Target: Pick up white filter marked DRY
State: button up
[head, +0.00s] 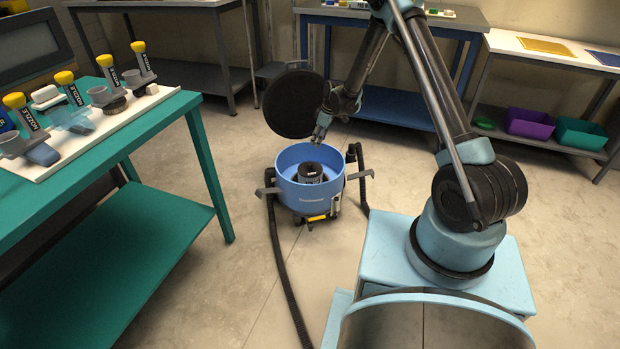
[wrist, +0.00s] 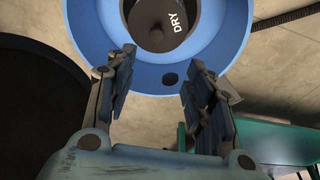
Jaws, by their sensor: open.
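A dark, nearly black cylindrical filter (head: 310,173) stands inside the open blue vacuum drum (head: 291,194) on the floor. In the wrist view, the filter (wrist: 150,12) is cut off by the top edge and bears the white word DRY; its body looks dark, not white. The blue drum (wrist: 88,30) rings it there. My gripper (head: 321,128) is above the drum's back rim in the head view. In the wrist view, my gripper (wrist: 163,62) is open and empty, its fingers pointing toward the drum, apart from the filter.
A round black lid (head: 293,104) stands raised behind the drum. A black hose (head: 279,262) runs along the floor. A green bench (head: 140,135) with yellow-capped tubes is at left. Shelves with purple (head: 530,124) and teal bins (head: 580,134) are at back right. Floor around the drum is mostly clear.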

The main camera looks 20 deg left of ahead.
send_over(310, 163)
jog(key=d, duration=0.2)
jog(key=f, duration=1)
jog(key=shift+s+a+f, duration=0.25)
jog(key=shift+s+f, duration=0.1)
jog(key=shift+f, duration=0.05)
jog(key=shift+w+x, duration=0.15)
jog(key=shift+x, duration=0.8)
jog(key=shift+w+x, duration=0.15)
jog(key=shift+x, duration=0.8)
jog(key=shift+f, duration=0.7)
grip_shut()
